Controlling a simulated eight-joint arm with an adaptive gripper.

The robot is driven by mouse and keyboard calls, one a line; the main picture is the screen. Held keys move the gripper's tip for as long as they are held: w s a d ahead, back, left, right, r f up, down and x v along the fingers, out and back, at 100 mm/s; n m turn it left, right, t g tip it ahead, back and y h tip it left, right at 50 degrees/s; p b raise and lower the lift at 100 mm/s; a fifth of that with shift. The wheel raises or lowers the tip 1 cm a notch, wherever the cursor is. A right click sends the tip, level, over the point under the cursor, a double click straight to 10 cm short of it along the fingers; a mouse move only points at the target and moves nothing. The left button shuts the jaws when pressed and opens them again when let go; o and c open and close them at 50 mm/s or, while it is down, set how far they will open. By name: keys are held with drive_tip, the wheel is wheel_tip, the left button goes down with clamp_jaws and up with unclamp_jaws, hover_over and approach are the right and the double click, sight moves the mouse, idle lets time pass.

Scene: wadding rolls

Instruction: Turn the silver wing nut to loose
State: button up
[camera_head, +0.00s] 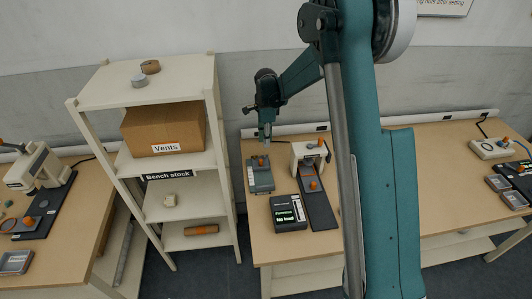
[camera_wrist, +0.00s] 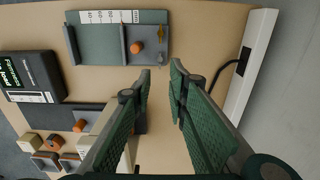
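I cannot make out a silver wing nut for certain in either view. My gripper (camera_wrist: 162,70) is open and empty in the wrist view, its two green pads apart with bench top between them. In the head view my gripper (camera_head: 265,138) hangs over the back of the middle bench, just behind a grey fixture (camera_head: 261,184). This fixture (camera_wrist: 90,49) also shows in the wrist view, ahead of the fingertips and to the left. It carries an orange knob (camera_wrist: 136,48), a dark upright bar and a scale strip. Small details around the knob are too fine to tell.
A black display box (camera_head: 284,212) reading "No load" stands in front of the fixture. A cream device (camera_head: 300,152) on a dark base (camera_head: 322,214) with orange knobs stands to its right. A shelf rack (camera_head: 229,185) borders the bench on the left. A pale rail (camera_wrist: 250,70) runs along the back edge.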

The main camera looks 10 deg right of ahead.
drive_tip(key=shift+f, duration=0.15)
drive_tip(key=shift+f+b, duration=0.35)
drive_tip(key=shift+f, duration=3.4)
drive_tip(key=shift+c, duration=0.7)
clamp_jaws()
